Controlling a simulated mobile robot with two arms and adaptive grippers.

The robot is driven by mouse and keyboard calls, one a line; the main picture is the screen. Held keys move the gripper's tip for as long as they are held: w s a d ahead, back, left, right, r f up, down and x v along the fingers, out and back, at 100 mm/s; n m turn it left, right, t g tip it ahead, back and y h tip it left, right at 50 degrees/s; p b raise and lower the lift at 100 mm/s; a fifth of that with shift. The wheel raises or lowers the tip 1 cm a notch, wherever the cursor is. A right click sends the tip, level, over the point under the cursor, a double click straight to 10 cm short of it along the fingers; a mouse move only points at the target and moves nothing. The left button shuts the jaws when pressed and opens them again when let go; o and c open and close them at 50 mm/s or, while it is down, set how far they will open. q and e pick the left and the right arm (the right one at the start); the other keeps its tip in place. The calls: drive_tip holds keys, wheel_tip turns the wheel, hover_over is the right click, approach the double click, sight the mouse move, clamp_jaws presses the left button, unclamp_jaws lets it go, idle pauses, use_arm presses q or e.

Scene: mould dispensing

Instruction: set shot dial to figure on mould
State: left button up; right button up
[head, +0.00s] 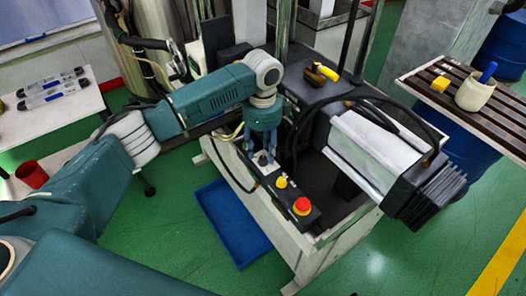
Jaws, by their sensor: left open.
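My left arm comes in from the left. Its gripper (262,148) is open and points down over the upper end of the control box (270,190) on the machine. A small dark knob (262,160) shows at the fingertips; I cannot tell whether they touch it or which mark it is set to. The shot dial cannot be made out for certain, and no figure on a mould is legible. My right gripper is not in view.
The control box also carries a yellow button (281,182) and a red button (302,205). A blue tray (238,225) lies on the floor beside the machine. A slatted table (465,85) at right holds a cream pot (474,93) and a yellow block (440,84). A red cup (32,174) stands at left.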

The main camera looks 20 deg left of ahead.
sight(263, 160)
use_arm(q)
wheel_tip(263, 160, down, 3)
drive_tip(key=shift+r, duration=0.1)
drive_tip(key=shift+w, duration=0.1)
drive_tip(key=shift+c, duration=0.7)
clamp_jaws()
drive_tip(key=shift+m+p, duration=0.3)
drive_tip(key=shift+p, duration=0.1)
drive_tip(key=shift+m+p, duration=0.35)
drive_tip(key=shift+m, duration=0.25)
drive_tip(key=m+p, duration=0.1)
drive_tip(key=m, duration=0.7)
drive_tip(key=shift+p, duration=0.4)
drive_tip(key=shift+w+m, duration=0.1)
drive_tip(key=shift+m, duration=2.2)
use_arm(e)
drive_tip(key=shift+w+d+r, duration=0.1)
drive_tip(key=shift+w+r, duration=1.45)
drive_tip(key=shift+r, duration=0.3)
